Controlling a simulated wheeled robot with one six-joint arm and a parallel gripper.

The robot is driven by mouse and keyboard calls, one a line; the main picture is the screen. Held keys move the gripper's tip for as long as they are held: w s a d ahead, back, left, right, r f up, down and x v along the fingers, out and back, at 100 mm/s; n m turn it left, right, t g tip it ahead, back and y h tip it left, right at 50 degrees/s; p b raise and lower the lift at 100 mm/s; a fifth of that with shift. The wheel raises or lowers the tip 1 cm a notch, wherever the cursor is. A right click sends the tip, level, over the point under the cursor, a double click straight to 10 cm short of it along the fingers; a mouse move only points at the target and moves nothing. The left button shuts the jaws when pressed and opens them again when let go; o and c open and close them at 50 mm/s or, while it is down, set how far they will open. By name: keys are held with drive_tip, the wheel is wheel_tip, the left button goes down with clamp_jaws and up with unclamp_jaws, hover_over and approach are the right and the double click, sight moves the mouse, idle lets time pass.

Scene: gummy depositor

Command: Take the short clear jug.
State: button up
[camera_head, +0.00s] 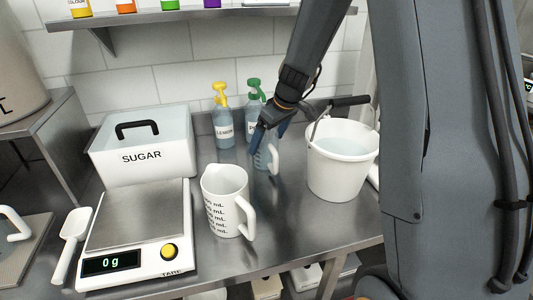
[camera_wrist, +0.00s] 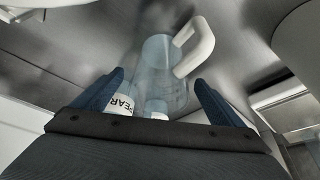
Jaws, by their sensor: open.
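The clear jug (camera_head: 264,162) is a small bluish see-through vessel on the steel counter, in front of the spray bottles, partly hidden by my gripper (camera_head: 267,142) in the head view. In the wrist view the clear jug (camera_wrist: 160,55) is ahead of and between my two blue fingers, with its white handle (camera_wrist: 196,46) toward the right. My gripper (camera_wrist: 159,78) is open, with the fingers apart on either side of the jug's lower image area. I cannot tell whether either finger touches it.
A white measuring jug (camera_head: 225,203) stands in front left, beside a scale (camera_head: 138,225) reading 0 g. A white bucket (camera_head: 342,160) of liquid stands close on the right. A SUGAR bin (camera_head: 143,157) is at left.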

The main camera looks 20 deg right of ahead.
drive_tip(key=shift+x, duration=1.35)
drive_tip(key=c, duration=1.2)
drive_tip(key=shift+r, duration=0.2)
